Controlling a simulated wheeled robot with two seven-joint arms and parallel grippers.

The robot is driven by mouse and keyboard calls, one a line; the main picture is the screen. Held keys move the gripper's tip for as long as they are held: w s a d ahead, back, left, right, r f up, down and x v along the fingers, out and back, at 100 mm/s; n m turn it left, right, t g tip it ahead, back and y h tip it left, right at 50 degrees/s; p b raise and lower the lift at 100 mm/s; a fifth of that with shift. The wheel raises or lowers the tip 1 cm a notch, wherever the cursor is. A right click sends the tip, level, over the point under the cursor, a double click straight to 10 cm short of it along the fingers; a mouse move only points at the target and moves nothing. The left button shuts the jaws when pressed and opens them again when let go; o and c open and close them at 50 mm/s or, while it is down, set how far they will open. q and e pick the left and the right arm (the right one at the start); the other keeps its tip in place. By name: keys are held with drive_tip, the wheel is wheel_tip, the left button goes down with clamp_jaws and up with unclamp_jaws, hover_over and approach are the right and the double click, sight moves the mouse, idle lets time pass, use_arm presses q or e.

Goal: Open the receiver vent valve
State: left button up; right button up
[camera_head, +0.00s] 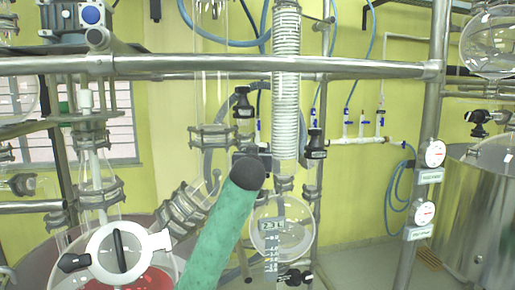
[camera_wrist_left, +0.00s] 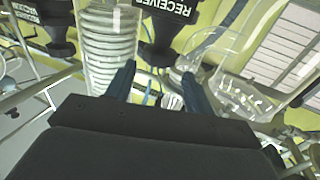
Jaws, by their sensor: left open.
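A black valve (camera_head: 243,102) stands just left of the coiled glass condenser in the head view. In the left wrist view, a black part with a white-lettered tag reading "RECEIVER" (camera_wrist_left: 170,8) is at the top edge, its wording cut off. My left gripper (camera_wrist_left: 157,70) is open, with nothing between its dark blue fingers. The tagged part lies beyond the fingertips, apart from them. In the head view my green left arm rises from the bottom to below the valve; its fingers are hidden there. My right gripper is not in view.
The glass coil (camera_head: 286,90) stands close to the valve, with a second black labelled valve (camera_head: 315,145) to its right. A metal rail (camera_head: 180,65) crosses above. A round glass flask (camera_head: 282,232) hangs below. Glass flanged joints (camera_head: 215,138) sit to the left.

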use_arm(q)
drive_tip(key=w, duration=0.2)
drive_tip(key=w+p, duration=0.1)
drive_tip(key=w, duration=0.1)
drive_tip(key=w+p, duration=0.1)
drive_tip(key=w, duration=0.1)
drive_tip(key=shift+f, duration=0.3)
drive_tip(key=shift+w+p, duration=0.25)
drive_tip(key=shift+p, duration=0.15)
drive_tip(key=shift+r, duration=0.15)
drive_tip(key=shift+d, duration=0.1)
drive_tip(key=shift+w+f, duration=0.2)
drive_tip(key=c, duration=0.7)
